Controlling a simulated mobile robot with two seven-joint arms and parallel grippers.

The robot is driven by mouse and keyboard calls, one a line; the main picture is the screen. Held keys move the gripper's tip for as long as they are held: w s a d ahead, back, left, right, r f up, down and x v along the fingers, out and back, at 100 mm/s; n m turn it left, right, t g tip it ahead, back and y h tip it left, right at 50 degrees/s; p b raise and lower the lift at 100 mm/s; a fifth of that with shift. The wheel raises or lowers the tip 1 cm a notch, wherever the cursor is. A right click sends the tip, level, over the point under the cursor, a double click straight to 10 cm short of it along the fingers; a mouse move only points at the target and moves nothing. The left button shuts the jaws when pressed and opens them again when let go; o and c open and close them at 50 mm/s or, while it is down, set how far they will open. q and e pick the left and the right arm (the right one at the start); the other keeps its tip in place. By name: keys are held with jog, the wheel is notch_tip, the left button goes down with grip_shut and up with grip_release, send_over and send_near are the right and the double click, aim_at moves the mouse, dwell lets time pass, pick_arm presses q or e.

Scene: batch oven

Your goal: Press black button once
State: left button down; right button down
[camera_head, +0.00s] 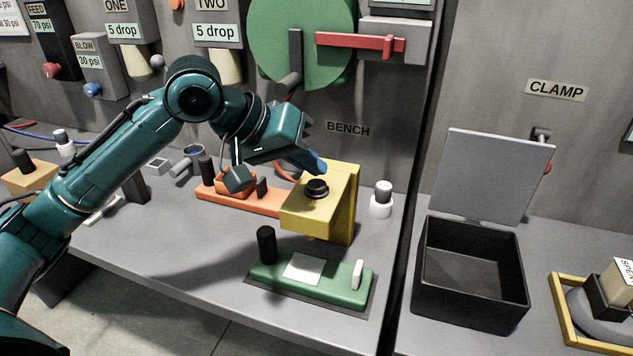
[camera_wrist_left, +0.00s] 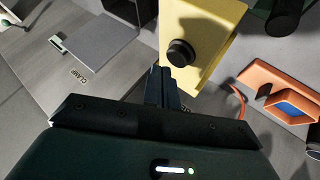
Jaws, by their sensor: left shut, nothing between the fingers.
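The black button (camera_head: 317,188) sits on top of a yellow box (camera_head: 313,210) on the bench; it also shows in the left wrist view (camera_wrist_left: 181,53). My left gripper (camera_head: 318,166) is shut and empty. Its blue-grey fingertips are just above and behind the button in the head view. In the left wrist view the fingertips (camera_wrist_left: 162,73) appear beside the button's lower left edge. I cannot tell whether they touch it. My right gripper is not in view.
A green fixture (camera_head: 320,283) stands in front of the yellow box. An orange fixture (camera_head: 240,199) lies to its left, and a white cylinder (camera_head: 381,203) stands to its right. An open black bin (camera_head: 470,290) with a raised grey lid (camera_head: 492,175) is farther right.

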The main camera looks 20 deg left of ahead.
pick_arm(q)
jog(key=shift+f, duration=0.15)
dwell(0.4)
jog(key=shift+f, duration=0.25)
jog(key=shift+f, duration=0.55)
dwell(0.7)
jog(key=shift+r+p, duration=0.1)
jog(key=shift+p, duration=0.25)
jog(key=shift+r+p, duration=0.85)
jog(key=shift+p, duration=0.4)
